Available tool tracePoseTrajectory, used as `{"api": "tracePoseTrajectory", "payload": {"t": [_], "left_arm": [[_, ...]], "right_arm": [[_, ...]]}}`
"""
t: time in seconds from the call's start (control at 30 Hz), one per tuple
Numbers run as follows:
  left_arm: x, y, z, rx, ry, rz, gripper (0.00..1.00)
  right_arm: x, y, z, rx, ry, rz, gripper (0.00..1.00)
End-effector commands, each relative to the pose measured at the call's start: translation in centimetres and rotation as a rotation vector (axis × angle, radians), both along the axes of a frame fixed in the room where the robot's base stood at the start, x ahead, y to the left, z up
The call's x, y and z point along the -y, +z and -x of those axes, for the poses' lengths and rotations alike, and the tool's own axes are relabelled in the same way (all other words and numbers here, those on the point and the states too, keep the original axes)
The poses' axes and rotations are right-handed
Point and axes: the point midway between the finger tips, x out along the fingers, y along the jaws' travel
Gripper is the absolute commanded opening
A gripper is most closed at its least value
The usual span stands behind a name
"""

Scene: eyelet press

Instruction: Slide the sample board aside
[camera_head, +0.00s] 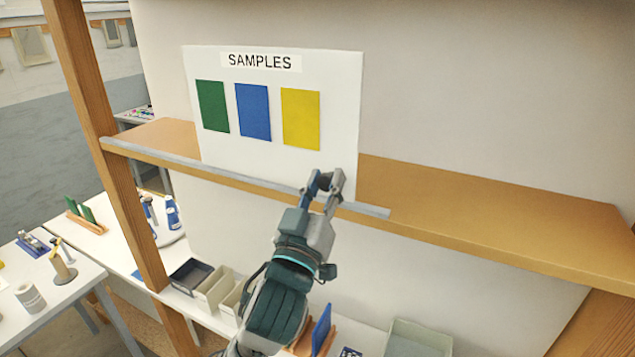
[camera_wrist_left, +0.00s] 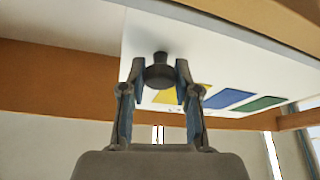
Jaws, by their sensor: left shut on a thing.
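The sample board (camera_head: 275,161) is a white upright panel labelled SAMPLES with green, blue and yellow swatches. It stands at the shelf's front, its lower edge at a grey rail (camera_head: 240,180). My left gripper (camera_head: 325,182) is at the board's lower right corner. In the left wrist view, my left gripper (camera_wrist_left: 160,80) is shut on a dark round knob (camera_wrist_left: 159,74) on the board (camera_wrist_left: 210,62). The swatches show there beyond the fingers. The gripper hides part of the board's lower right corner in the head view. My right gripper is out of view.
The wooden shelf (camera_head: 480,205) is bare to the right of the board; the rail ends short of the shelf's right end. A wooden post (camera_head: 105,130) stands at the left. Below are grey bins (camera_head: 213,288), a blue board in an orange rack (camera_head: 321,328) and a pale tray (camera_head: 418,337).

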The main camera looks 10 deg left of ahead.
Motion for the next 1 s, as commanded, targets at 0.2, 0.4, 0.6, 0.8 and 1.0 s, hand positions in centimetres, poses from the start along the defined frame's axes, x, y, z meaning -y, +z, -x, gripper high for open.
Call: {"api": "tracePoseTrajectory", "payload": {"t": [0.2, 0.4, 0.6, 0.8, 1.0], "left_arm": [[1.0, 0.1, 0.1, 0.001, -0.002, -0.003, 0.0], [1.0, 0.1, 0.1, 0.001, -0.002, -0.004, 0.0], [1.0, 0.1, 0.1, 0.001, -0.002, -0.004, 0.57], [1.0, 0.1, 0.3, 0.0, -0.001, -0.004, 0.57], [0.9, 0.0, 0.3, 0.001, -0.001, -0.002, 0.57]], "right_arm": [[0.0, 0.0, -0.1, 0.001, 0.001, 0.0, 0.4], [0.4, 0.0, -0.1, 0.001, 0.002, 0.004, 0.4], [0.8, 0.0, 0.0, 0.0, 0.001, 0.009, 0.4], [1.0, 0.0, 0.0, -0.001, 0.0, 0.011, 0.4], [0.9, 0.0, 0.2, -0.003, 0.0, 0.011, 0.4]]}}
